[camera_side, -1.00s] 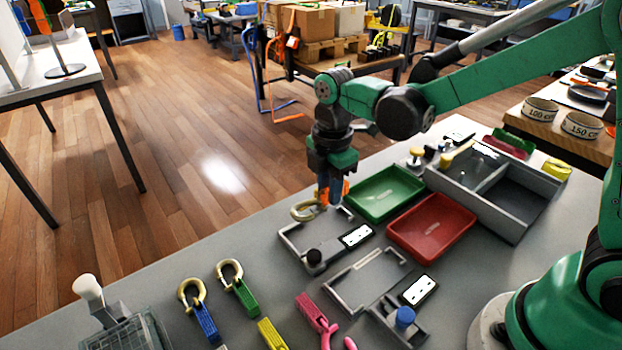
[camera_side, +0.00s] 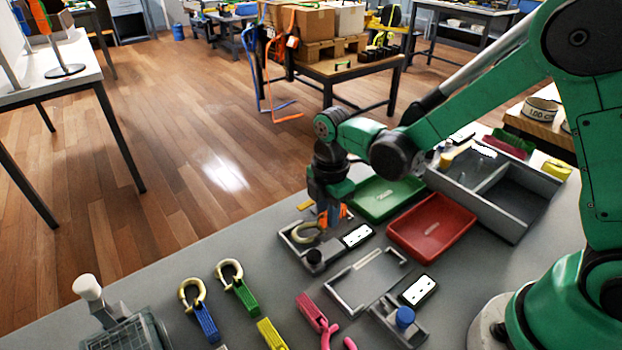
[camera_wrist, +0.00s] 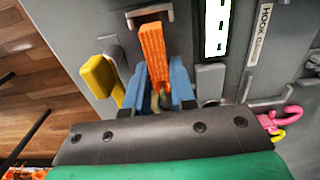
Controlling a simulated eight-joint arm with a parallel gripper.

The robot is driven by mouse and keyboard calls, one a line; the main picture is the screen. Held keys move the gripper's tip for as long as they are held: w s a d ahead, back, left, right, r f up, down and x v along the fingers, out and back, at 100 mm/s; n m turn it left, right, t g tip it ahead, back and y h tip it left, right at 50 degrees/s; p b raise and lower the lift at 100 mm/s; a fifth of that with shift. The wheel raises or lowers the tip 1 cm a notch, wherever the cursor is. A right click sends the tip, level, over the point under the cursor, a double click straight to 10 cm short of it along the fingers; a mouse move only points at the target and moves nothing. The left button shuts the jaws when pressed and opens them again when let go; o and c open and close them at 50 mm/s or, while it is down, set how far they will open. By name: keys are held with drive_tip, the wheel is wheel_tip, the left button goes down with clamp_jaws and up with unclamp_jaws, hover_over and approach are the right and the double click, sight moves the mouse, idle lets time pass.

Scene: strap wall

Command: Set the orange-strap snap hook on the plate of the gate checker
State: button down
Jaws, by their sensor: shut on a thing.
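My gripper (camera_side: 333,216) is low over a grey fixture (camera_side: 290,240) with a black knob (camera_side: 314,256) and a white display (camera_side: 357,235); I take this for the gate checker. It is shut on the orange strap (camera_side: 346,212) of the snap hook. The pale gold hook (camera_side: 307,232) points left, over the fixture's plate. I cannot tell whether it touches the plate. In the wrist view, the blue fingers (camera_wrist: 167,88) stand either side of the orange strap (camera_wrist: 154,55), which hides most of the hook.
A yellow part (camera_wrist: 100,78) is beside the fingers. Green (camera_side: 385,197) and red (camera_side: 432,227) trays lie right of the gripper. A second grey fixture (camera_side: 345,303) is in front. Blue-strap (camera_side: 205,325) and green-strap (camera_side: 245,297) hooks lie at front left.

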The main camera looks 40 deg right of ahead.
drive_tip(key=shift+f, duration=0.2)
idle(0.6)
drive_tip(key=shift+c, duration=1.4)
unclamp_jaws()
drive_tip(key=shift+r, duration=3.05)
drive_tip(key=shift+r, duration=0.25)
drive_tip(key=c, duration=0.5)
drive_tip(key=shift+r, duration=2.75)
drive_tip(key=c, duration=0.6)
